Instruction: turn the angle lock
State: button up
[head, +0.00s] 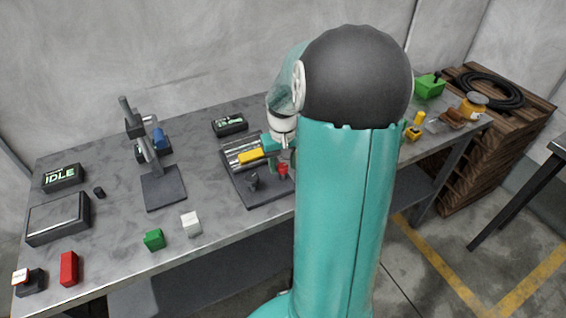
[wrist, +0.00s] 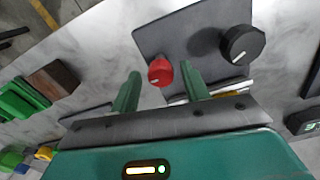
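A dark fixture plate (head: 268,195) on the bench carries silver rails, a yellow block (head: 250,156), a red knob (head: 283,171) and a black knob (head: 253,181). In the wrist view the red knob (wrist: 158,77) shows between and just beyond my gripper's (wrist: 160,70) two green fingers, which stand apart with nothing held. I cannot tell whether either finger touches it. The black knob (wrist: 243,44) is to the right, with a white mark on its face. No label shows which knob is the angle lock. In the head view my arm partly hides the plate.
Left on the bench (head: 100,225) are a stand with a dark base (head: 163,189), a green block (head: 154,240), a white block (head: 191,223) and a red block (head: 69,269). A black display box (head: 230,125) sits behind the fixture. Small items lie to the right.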

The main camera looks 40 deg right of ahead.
jog(key=c, duration=0.8)
jog(key=shift+o, duration=0.2)
jog(key=shift+m, duration=0.3)
jog(key=m, duration=1.3)
jog(key=shift+m, duration=2.2)
